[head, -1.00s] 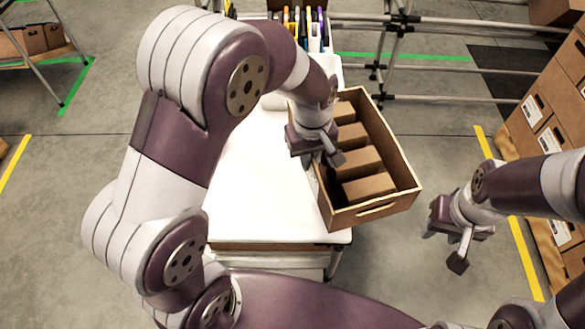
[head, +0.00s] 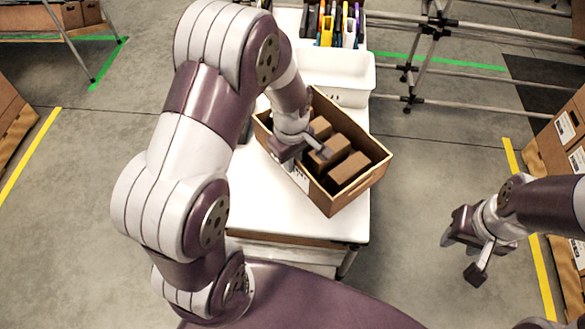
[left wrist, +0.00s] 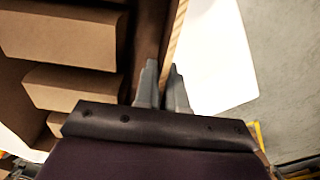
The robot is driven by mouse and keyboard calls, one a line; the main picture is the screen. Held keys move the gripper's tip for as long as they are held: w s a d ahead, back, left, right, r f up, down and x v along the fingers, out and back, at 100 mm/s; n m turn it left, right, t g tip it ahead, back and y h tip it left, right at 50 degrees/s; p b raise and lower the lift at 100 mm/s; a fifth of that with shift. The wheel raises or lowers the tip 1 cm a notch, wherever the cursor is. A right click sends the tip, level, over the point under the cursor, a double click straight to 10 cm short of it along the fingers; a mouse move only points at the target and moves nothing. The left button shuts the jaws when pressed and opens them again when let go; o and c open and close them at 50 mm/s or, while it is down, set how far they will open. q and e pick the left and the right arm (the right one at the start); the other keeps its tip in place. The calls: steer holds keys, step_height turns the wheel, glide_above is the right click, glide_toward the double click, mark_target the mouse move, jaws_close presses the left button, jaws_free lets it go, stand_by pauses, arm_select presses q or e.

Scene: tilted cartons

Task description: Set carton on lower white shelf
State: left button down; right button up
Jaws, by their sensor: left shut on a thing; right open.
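The carton (head: 364,187) is an open brown box with several smaller brown boxes inside. It sits turned at an angle over the white shelf surface (head: 285,213), with its right corner past the shelf's right edge. I cannot tell whether it touches the surface. My left gripper (head: 305,158) is shut on the carton's near-left wall. In the left wrist view, the fingers (left wrist: 163,88) straddle the carton's thin wall (left wrist: 172,42), with the inner boxes to the left. My right gripper (head: 474,256) is open and empty, apart from the carton at the right.
A white bin (head: 338,72) stands behind the carton, with colourful upright items (head: 337,28) beyond it. Grey pipe racking (head: 440,50) is at the back right. Stacked cartons (head: 562,150) stand at the far right.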

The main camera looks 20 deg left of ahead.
mark_target(292, 177)
arm_select(q)
steer(key=shift+f, duration=1.9)
steer(key=c, duration=1.2)
jaws_free()
steer(key=shift+f, duration=0.15)
